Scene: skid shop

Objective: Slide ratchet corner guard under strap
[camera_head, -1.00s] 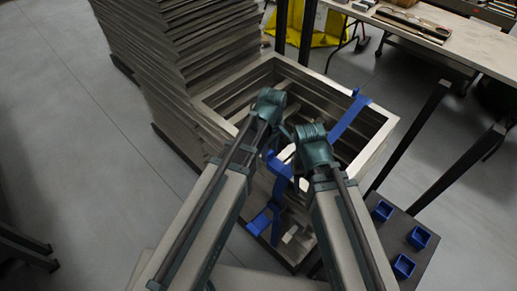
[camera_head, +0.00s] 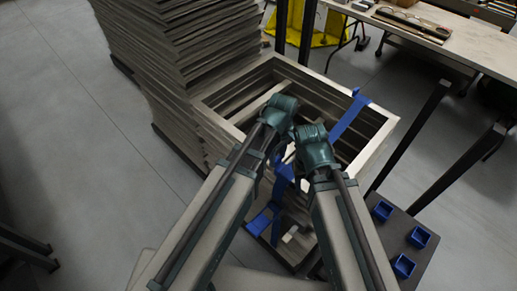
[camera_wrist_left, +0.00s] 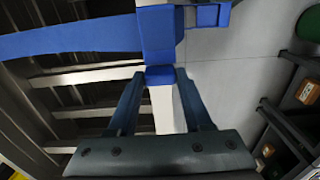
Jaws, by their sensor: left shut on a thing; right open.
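The blue strap (camera_head: 350,116) runs across the open top of the frame stack (camera_head: 377,141) and hangs down its near side (camera_head: 262,222). In the left wrist view the strap (camera_wrist_left: 70,40) crosses to a blue piece between my fingertips. My left gripper (camera_wrist_left: 160,76) is shut on that blue piece, which looks like part of the strap. In the head view my left gripper (camera_head: 281,112) is at the stack's near edge. My right gripper (camera_head: 313,147) is beside it, open, its fingertips hidden. A pale strip (camera_wrist_left: 164,110) shows between the left fingers; I cannot tell whether it is the corner guard.
A taller stack of frames (camera_head: 190,60) stands behind to the left. Small blue bins (camera_head: 403,265) sit on a dark surface at lower right, near dark posts (camera_head: 420,135). A workbench (camera_head: 450,45) is at the back right.

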